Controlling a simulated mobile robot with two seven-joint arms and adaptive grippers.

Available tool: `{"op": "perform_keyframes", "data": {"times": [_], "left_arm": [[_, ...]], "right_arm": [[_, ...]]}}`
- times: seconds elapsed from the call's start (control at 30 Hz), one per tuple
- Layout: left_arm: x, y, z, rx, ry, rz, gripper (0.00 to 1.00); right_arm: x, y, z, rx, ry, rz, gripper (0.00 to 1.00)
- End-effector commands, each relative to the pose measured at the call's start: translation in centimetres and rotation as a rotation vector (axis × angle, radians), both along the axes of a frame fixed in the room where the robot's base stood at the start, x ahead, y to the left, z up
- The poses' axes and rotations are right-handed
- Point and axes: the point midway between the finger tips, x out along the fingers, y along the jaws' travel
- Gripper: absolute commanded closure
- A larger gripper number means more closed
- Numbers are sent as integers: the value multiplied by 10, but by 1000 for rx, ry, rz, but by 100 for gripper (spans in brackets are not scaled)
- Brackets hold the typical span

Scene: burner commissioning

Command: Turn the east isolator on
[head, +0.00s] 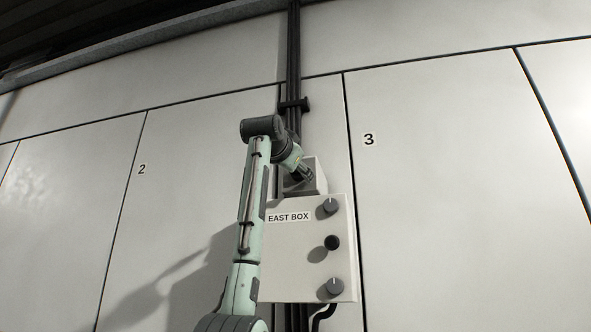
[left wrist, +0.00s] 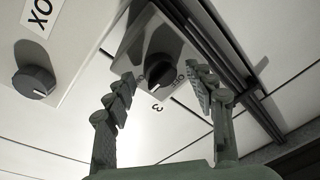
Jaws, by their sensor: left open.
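The east isolator is a small grey box (head: 318,176) on top of the box labelled EAST BOX in the head view. My left gripper (head: 303,173) is at its front and hides much of its face. In the left wrist view the isolator's black rotary knob (left wrist: 159,71) sits on a grey plate (left wrist: 140,45). The open left gripper (left wrist: 162,77) has one finger on each side of the knob, with gaps visible. My right gripper is not in view.
The EAST BOX (head: 289,262) carries several dark knobs, including an upper knob (head: 330,206), a middle one (head: 332,242) and a lower one (head: 335,287). Dark conduits (head: 293,55) run up the wall above. Wall panels 2 and 3 are bare.

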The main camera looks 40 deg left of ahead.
Motion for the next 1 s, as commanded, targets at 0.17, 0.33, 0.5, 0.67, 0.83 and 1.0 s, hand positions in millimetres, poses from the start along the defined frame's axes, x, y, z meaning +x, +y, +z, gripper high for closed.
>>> {"op": "perform_keyframes", "data": {"times": [0.17, 0.33, 0.5, 0.67, 0.83, 1.0], "left_arm": [[-1, -1, 1, 0, -2, 0, 45], [-18, -9, -1, 1, -4, -1, 45], [-49, -27, -6, 3, -6, -1, 45], [-77, -42, -11, 2, -3, 0, 45], [-97, -53, -15, 1, -2, 0, 45], [-104, -57, -16, 0, 0, 0, 45]], "right_arm": [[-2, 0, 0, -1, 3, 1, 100], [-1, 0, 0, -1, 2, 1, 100], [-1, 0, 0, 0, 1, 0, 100], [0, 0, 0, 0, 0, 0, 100], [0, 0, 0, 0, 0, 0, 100], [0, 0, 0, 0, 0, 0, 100]]}}
